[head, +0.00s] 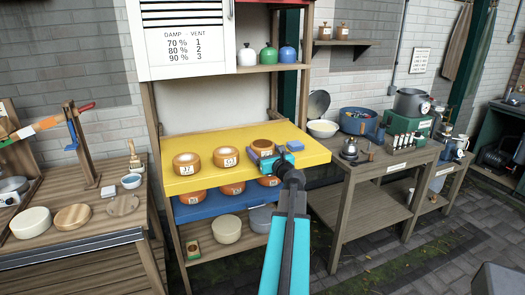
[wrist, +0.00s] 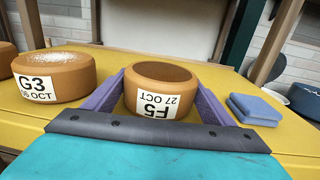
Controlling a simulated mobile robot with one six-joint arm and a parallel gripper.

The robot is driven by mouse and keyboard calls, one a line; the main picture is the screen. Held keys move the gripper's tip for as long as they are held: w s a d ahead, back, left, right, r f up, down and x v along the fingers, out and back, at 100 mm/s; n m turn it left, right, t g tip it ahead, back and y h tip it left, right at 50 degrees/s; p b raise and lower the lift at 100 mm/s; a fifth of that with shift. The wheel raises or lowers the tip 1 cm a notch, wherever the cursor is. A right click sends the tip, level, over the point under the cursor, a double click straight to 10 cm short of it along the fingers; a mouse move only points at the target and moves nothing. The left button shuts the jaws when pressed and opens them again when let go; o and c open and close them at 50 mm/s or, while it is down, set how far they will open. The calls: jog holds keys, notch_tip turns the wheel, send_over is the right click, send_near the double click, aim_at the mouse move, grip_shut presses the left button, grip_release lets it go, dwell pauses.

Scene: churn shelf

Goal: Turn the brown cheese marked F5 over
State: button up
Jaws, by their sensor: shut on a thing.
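The brown cheese marked F5 (wrist: 160,80) sits level between the two purple fingers of my gripper (wrist: 152,100). Its label faces me and reads upside down. Its upper face is plain brown, with no white patch on it. In the head view the cheese (head: 262,144) is at the right part of the yellow shelf (head: 215,181), at the end of my gripper (head: 264,157). My gripper is shut on its sides. I cannot tell whether its underside touches the shelf; the gripper's edge hides it.
The cheese marked G3 (wrist: 55,75), with a white patch on top, stands to the left. Another labelled cheese (head: 187,163) is further left. A blue folded cloth or sponge (wrist: 255,108) lies close right. A blue shelf (head: 200,211) with more cheeses is below. A wooden post stands behind right.

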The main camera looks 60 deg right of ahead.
jog(key=o, duration=1.2)
jog(key=shift+s, duration=0.1)
jog(key=shift+b+v, duration=0.75)
jog(key=shift+v, duration=3.25)
jog(key=b+v, duration=0.3)
jog(key=shift+a+f+b, duration=0.1)
jog(key=shift+f+b, duration=0.1)
jog(key=shift+b, duration=0.75)
jog(key=b, duration=0.6)
jog(key=shift+s+a+r, duration=0.1)
jog(key=shift+s, duration=0.25)
jog(key=s+b, duration=0.1)
jog(key=b, duration=0.5)
jog(key=shift+a, duration=0.4)
jog(key=shift+s+a+b, duration=0.2)
jog(key=shift+s+b, duration=0.1)
jog(key=shift+b, duration=0.65)
